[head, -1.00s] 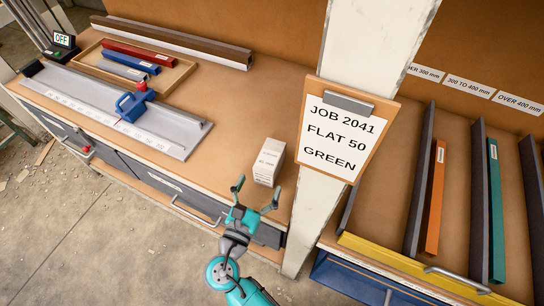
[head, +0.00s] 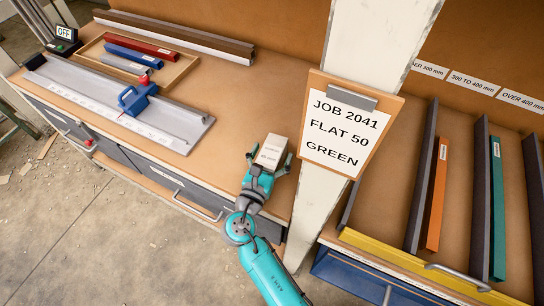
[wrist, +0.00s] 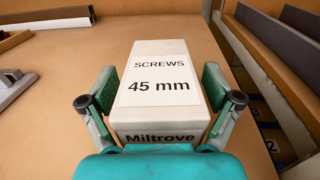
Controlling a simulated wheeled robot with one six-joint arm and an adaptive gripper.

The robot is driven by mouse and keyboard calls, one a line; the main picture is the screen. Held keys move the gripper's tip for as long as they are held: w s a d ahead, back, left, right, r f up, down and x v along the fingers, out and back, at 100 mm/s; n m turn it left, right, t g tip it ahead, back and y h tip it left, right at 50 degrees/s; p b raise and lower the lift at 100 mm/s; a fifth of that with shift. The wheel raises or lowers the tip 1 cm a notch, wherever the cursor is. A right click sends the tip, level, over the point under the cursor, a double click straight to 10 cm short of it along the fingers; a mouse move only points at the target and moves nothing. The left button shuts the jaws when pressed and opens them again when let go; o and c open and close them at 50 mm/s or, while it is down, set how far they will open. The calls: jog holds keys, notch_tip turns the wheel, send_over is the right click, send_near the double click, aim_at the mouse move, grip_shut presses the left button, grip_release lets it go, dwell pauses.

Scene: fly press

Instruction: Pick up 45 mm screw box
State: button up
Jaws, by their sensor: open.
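The 45 mm screw box (wrist: 160,85) is a white carton labelled "SCREWS 45 mm" and "Miltrove". It stands on the brown bench top, and it also shows in the head view (head: 271,151) just left of the white post. My gripper (head: 268,170) is open around the box's near part. In the wrist view my gripper (wrist: 161,105) has one finger on each side of the box. A gap shows at the left finger; the right finger is very close to the box, and I cannot tell whether it touches.
A white post (head: 370,50) with a clipboard (head: 346,125) reading "JOB 2041 FLAT 50 GREEN" stands right of the box. A measuring fixture (head: 175,120) and a tray (head: 178,75) of coloured bars lie left. A divided rack (head: 385,210) is at right. Bench between is clear.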

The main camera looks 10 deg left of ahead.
jog(key=c, duration=1.5)
